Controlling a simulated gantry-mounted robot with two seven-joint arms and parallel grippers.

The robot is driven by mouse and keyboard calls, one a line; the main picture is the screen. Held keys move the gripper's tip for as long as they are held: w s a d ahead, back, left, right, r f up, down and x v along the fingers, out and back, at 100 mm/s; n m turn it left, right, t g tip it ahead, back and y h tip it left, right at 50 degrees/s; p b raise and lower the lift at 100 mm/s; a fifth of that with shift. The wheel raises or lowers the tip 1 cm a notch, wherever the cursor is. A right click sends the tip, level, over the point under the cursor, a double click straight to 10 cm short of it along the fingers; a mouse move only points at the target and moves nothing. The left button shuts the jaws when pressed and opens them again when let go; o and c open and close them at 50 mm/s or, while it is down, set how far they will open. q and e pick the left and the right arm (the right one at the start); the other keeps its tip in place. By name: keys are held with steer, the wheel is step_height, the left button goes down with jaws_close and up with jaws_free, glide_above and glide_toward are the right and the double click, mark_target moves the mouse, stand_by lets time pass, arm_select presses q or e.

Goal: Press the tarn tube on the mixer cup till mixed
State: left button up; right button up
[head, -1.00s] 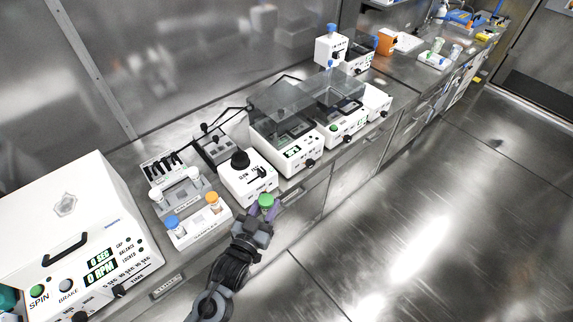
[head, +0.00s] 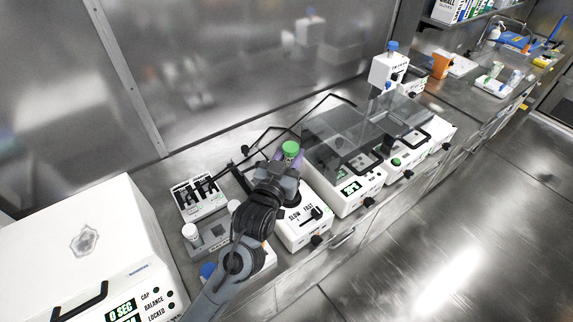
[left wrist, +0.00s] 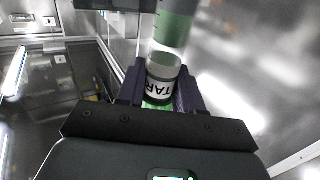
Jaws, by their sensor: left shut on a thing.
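My left gripper (head: 289,160) is shut on the tarn tube, whose green cap (head: 290,148) shows above the fingers in the head view. In the left wrist view, the tube (left wrist: 162,82) stands between the dark purple fingers, with part of its label reading "TAR". The white mixer (head: 305,232), marked SLOW and FAST, is under and just right of my gripper in the head view. Its black cup is mostly hidden behind my gripper, so I cannot tell whether the tube touches it. My right gripper is not in view.
A large white centrifuge (head: 90,240) is at the left. A clear-lidded device (head: 345,183) stands close on the right. Thin black rods stand behind my gripper.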

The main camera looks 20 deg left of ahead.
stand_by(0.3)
arm_select(q)
steer(key=shift+r+p, duration=0.15)
steer(key=shift+p, duration=0.3)
steer(key=shift+f+b, duration=1.5)
steer(key=shift+f, duration=1.55)
steer(key=shift+f, duration=0.1)
steer(key=shift+f, duration=0.1)
steer(key=shift+f, duration=0.65)
